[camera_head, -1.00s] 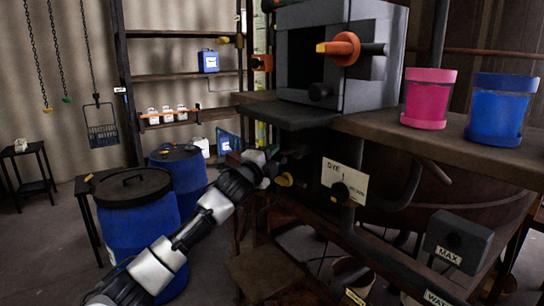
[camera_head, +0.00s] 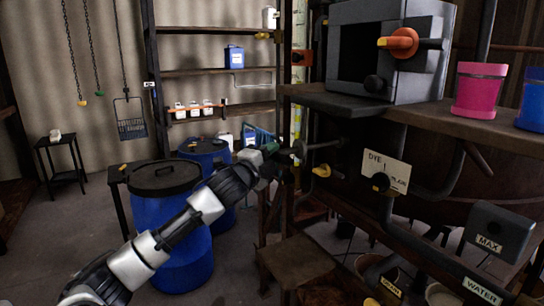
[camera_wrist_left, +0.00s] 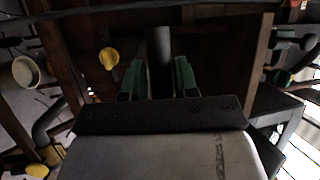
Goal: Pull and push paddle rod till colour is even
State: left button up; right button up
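My left gripper (camera_head: 287,151) reaches in from the lower left to the near side of the vat stand. It is at the outer end of a dark paddle rod (camera_head: 322,146), which runs right toward the vat. In the left wrist view, the green fingers of the left gripper (camera_wrist_left: 160,80) lie close along both sides of the dark rod (camera_wrist_left: 160,50) and look shut on it. The vat (camera_head: 450,200) is a dark round body under the bench, mostly hidden. The colour of its contents is not visible. My right gripper is not in view.
A sign reading DYE (camera_head: 385,170) and a box marked MAX (camera_head: 495,235) are on the vat's front. A pink pot (camera_head: 480,90) and a blue pot (camera_head: 532,100) stand on the bench. A blue barrel (camera_head: 165,215) stands behind my arm. A wooden stool (camera_head: 290,262) is below the gripper.

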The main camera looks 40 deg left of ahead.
pick_arm(q)
jog(key=o, duration=0.3)
jog(key=shift+s+a, duration=0.15)
jog(key=s+b, duration=0.2)
jog(key=s, duration=0.1)
jog(key=s+f+b, duration=0.1)
jog(key=s+b, duration=0.1)
jog(key=s, duration=0.2)
jog(key=s+f+b, duration=0.1)
jog(key=s+b, duration=0.2)
jog(key=shift+s, duration=0.3)
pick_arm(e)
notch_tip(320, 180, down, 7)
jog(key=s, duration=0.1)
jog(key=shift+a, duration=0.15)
pick_arm(q)
jog(key=shift+o, duration=0.5)
